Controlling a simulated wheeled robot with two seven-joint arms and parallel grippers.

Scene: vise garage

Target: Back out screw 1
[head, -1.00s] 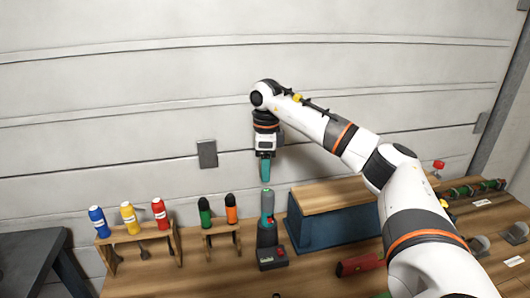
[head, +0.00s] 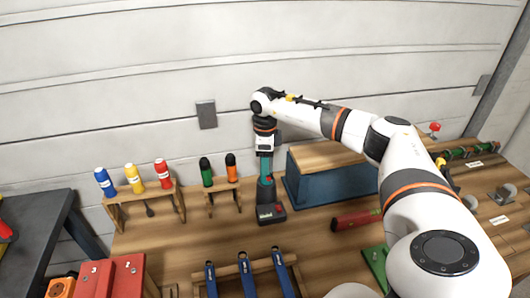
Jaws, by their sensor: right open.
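My right gripper (head: 265,164) points straight down at the cordless screwdriver, a teal and dark grey upright tool (head: 266,190). Its teal fingers are open at the tool's upper end and hide part of it. I cannot tell whether they touch it. A red block (head: 118,284) with small white number labels sits at the lower left; screw 1 cannot be made out. My left gripper is not in view.
A rack of blue, yellow and red bottles (head: 134,179) and a rack with green and orange handles (head: 219,174) stand left of the tool. A blue box with a wooden top (head: 325,180) is close on its right. Blue-handled tools (head: 247,275) lie in front.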

